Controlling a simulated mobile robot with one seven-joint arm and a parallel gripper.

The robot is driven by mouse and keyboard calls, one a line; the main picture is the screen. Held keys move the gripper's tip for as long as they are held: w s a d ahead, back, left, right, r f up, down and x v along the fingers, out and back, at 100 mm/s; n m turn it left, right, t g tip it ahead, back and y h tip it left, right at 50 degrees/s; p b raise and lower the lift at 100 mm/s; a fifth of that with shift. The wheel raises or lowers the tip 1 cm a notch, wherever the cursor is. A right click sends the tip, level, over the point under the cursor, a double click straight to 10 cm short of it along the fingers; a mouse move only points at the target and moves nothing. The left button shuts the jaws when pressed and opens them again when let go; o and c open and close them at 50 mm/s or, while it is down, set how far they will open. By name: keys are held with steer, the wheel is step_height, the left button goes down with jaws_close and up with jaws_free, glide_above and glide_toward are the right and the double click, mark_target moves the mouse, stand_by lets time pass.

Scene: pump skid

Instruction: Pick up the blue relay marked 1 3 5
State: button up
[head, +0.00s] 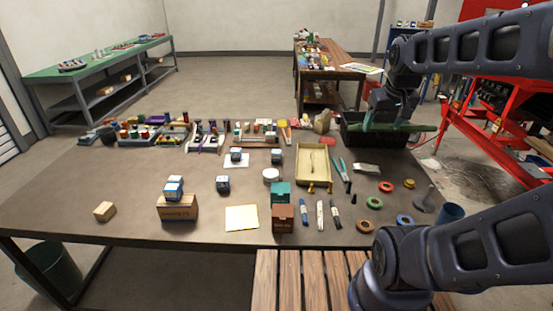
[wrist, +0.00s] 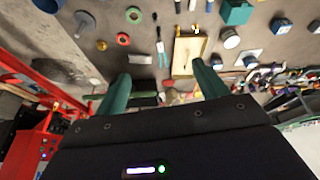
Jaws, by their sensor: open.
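Several small blue-and-white relays stand on the table in the head view. One is on a white sheet (head: 237,155), one stands right of it (head: 276,156), one stands nearer the front (head: 223,184), and others are stacked on a cardboard box (head: 173,189). Their markings are too small to read, so I cannot tell which is marked 1 3 5. My gripper (head: 400,128) is above the black bin at the table's right rear, far from the relays. In the wrist view its green fingers (wrist: 163,88) are apart, with nothing seen held between them.
The black bin (head: 385,138) is under my gripper. The left front tabletop is mostly clear.

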steer(key=w+a+n+g, duration=0.1)
steer(key=w+a+n, duration=0.35)
steer(key=w, duration=0.85)
steer(key=n+g, duration=0.3)
steer(key=n, duration=0.8)
glide_above(276, 151)
steer(key=f, duration=2.7)
steer(key=shift+s+d+f, duration=0.3)
steer(key=shift+d+f, duration=0.05)
steer(key=shift+d, duration=0.05)
steer(key=shift+w+a+f, duration=0.1)
steer(key=shift+a+f, duration=0.15)
steer(key=shift+f, duration=0.3)
step_height(276, 151, down, 10)
steer(key=shift+f, duration=0.25)
steer(key=shift+c, duration=0.4)
steer(key=c, duration=1.1)
